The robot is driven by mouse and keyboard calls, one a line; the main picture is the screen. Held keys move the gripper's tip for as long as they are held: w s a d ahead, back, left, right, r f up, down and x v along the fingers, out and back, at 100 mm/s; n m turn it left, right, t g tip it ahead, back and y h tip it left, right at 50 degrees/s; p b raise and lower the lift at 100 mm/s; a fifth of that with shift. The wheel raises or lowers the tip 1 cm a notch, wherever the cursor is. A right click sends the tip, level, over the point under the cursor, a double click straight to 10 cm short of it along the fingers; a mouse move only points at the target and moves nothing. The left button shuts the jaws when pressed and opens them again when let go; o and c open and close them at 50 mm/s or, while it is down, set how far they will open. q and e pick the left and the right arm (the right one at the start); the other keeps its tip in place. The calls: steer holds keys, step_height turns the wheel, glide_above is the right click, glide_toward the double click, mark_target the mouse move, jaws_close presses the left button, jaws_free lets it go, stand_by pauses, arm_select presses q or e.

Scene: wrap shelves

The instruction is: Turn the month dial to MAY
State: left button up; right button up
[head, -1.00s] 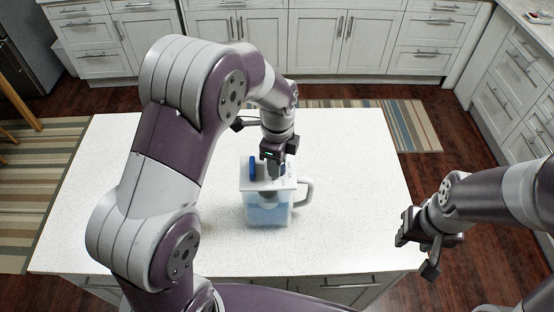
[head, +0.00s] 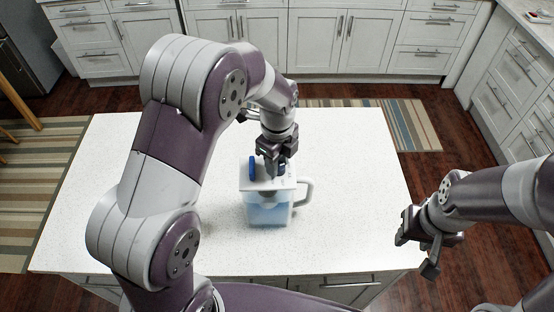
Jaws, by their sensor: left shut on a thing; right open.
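A clear pitcher (head: 268,214) with a white lid and a handle on its right stands upright on the white counter. It looks partly filled with bluish water. A blue part (head: 252,168) stands up from the lid's left side. My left gripper (head: 275,172) points down onto the top of the lid, right of the blue part, and is shut on the month dial there. The gripper hides most of the dial, and I cannot read the month it shows. My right gripper (head: 424,240) is open and empty, off the counter's right edge, far from the pitcher.
The white counter (head: 350,190) is otherwise bare, with free room on both sides of the pitcher. Cabinets (head: 340,45) line the back and right. Striped rugs (head: 410,125) lie on the dark wood floor.

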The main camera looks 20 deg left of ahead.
arm_select(q)
steer(key=shift+s+f, duration=0.2)
steer(key=o, duration=1.1)
steer(key=shift+w, duration=0.1)
steer(key=shift+c, duration=0.2)
steer(key=shift+d+r, duration=0.1)
steer(key=shift+r, duration=0.1)
step_height(320, 180, up, 5)
steer(key=shift+w+b, duration=0.15)
steer(key=shift+b, duration=0.85)
step_height(320, 180, up, 8)
steer(key=p, duration=0.6)
steer(key=shift+f, duration=0.25)
